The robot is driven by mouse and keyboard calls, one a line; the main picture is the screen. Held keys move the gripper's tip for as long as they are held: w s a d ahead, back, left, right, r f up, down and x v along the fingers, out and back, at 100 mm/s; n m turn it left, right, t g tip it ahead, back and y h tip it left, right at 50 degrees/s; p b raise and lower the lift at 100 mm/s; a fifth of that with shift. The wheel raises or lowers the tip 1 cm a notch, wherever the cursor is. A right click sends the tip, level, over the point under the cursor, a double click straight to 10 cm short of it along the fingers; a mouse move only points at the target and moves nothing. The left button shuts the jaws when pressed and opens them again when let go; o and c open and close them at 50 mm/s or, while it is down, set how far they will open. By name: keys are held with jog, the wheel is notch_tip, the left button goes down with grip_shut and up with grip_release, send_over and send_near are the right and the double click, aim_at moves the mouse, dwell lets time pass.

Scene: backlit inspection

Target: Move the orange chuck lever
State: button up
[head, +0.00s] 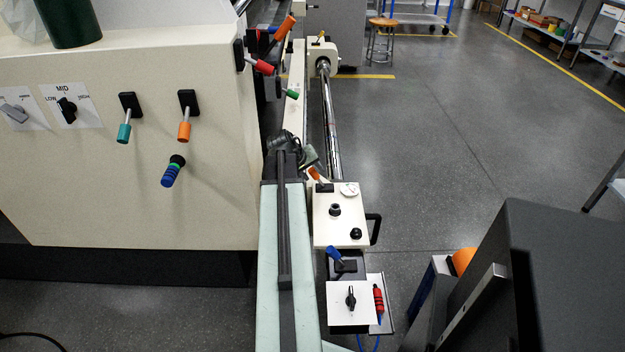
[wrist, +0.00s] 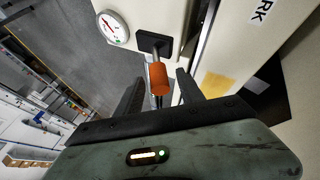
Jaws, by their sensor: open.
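In the wrist view an orange lever handle (wrist: 158,78) extends from a black base plate (wrist: 150,42) on a pale housing. My gripper (wrist: 161,80) is open, with one dark finger on each side of the handle and gaps between. The depth between fingers and handle is hard to judge. In the head view, orange-handled levers show on the big cream panel (head: 184,131), at the top (head: 284,28) and by the small white carriage box (head: 314,173). No label shows which is the chuck lever.
A round gauge (wrist: 113,28) is beside the lever in the wrist view. Teal (head: 123,133), blue (head: 171,172), red (head: 262,67) and green (head: 291,94) levers are near. A black handle (head: 374,228) juts from the carriage. Grey floor (head: 440,130) is open to the right.

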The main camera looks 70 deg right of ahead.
grip_shut()
dwell(1.4)
